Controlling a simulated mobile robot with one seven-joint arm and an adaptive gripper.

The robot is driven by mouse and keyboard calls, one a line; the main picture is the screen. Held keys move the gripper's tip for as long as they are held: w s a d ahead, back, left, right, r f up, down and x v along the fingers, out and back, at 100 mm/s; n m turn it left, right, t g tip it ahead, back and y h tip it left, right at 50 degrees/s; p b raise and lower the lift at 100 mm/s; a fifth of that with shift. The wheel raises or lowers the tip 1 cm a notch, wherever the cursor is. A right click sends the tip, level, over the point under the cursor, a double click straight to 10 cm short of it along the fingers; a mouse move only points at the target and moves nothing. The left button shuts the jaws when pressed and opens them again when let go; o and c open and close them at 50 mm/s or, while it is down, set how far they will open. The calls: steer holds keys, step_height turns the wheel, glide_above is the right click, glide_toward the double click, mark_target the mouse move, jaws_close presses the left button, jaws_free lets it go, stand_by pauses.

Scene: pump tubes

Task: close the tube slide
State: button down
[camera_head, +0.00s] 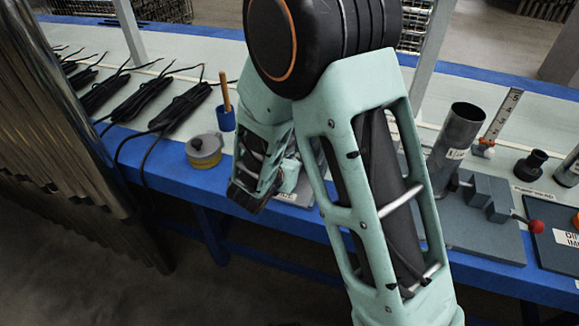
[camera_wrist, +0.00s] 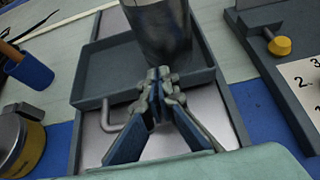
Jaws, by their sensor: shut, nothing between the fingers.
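In the wrist view, a dark grey slide tray (camera_wrist: 97,62) with raised rims sits on a bright metal base plate (camera_wrist: 92,150) with dark grey side rails. A shiny metal tube (camera_wrist: 160,32) stands upright at the tray's far part. A bent grey handle (camera_wrist: 112,122) sticks out from the tray's near edge, left of my fingers. My gripper (camera_wrist: 159,78) is shut and empty, its tips over the tray just in front of the tube; I cannot tell whether they touch it. In the head view my arm hides the gripper and most of the slide.
Left of the slide stand a yellow-and-grey round container (camera_head: 204,151) and a blue cup (camera_head: 225,119) with a wooden handle. Black cable bundles (camera_head: 139,104) lie further left. To the right, another metal tube (camera_head: 459,135) stands by a grey fixture with a red knob (camera_head: 536,227).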

steer(key=w+d+b, duration=0.1)
steer(key=w+d, duration=0.1)
steer(key=w, duration=0.3)
steer(key=w+d, duration=0.1)
steer(key=w, duration=0.4)
steer(key=w+d+b, duration=0.1)
steer(key=w+d, duration=0.1)
steer(key=w, duration=0.3)
steer(key=shift+w+d+b, duration=0.3)
steer(key=shift+w+d, duration=0.05)
